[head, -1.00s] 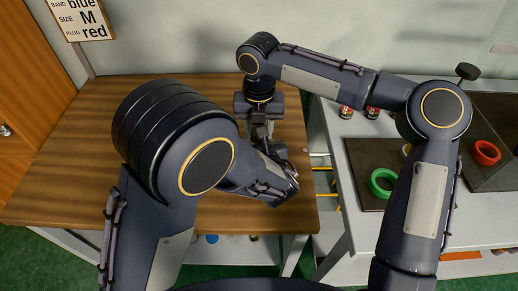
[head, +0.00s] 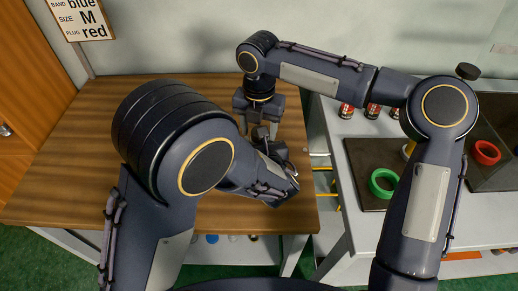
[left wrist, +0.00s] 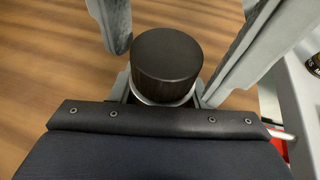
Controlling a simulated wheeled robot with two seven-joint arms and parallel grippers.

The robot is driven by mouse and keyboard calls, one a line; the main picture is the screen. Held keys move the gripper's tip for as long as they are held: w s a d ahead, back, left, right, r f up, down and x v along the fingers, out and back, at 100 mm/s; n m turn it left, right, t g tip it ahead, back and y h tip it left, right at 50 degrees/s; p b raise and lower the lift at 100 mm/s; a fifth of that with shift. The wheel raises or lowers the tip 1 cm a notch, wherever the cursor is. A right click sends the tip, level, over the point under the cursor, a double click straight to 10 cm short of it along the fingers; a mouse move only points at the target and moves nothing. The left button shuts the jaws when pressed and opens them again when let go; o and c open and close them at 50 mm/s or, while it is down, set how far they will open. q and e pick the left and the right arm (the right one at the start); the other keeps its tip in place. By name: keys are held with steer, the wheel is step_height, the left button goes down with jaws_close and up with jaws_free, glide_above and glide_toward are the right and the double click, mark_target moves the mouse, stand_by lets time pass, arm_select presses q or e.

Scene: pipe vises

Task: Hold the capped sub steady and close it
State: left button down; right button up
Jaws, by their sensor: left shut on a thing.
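The capped sub shows in the left wrist view as a round black cap (left wrist: 166,62) above a silver ring (left wrist: 162,97); its lower part is hidden. My left gripper (head: 277,154) is shut on the sub below the cap, over the wooden table. My right gripper (head: 263,130) points down from above, its two grey fingers apart. In the left wrist view the right gripper's fingers (left wrist: 168,65) stand on either side of the cap, with a gap at the left; whether the right finger touches cannot be told.
The wooden table (head: 90,150) is clear at left. On the grey table (head: 350,230) at right are a dark tray (head: 357,160) with a green ring (head: 383,183), a red ring (head: 487,152) and small red-and-dark bottles (head: 372,111). A sign (head: 80,18) reads blue, M, red.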

arm_select(q)
steer(key=shift+a, duration=0.1)
arm_select(e)
step_height(320, 180, up, 4)
steer(key=shift+r, duration=0.2)
steer(key=shift+c, duration=0.2)
steer(key=shift+r, duration=0.1)
steer(key=shift+c, duration=0.3)
step_height(320, 180, up, 3)
steer(key=n, duration=0.3)
steer(key=shift+r, duration=0.1)
steer(key=shift+f, duration=4)
steer(key=shift+c, duration=0.4)
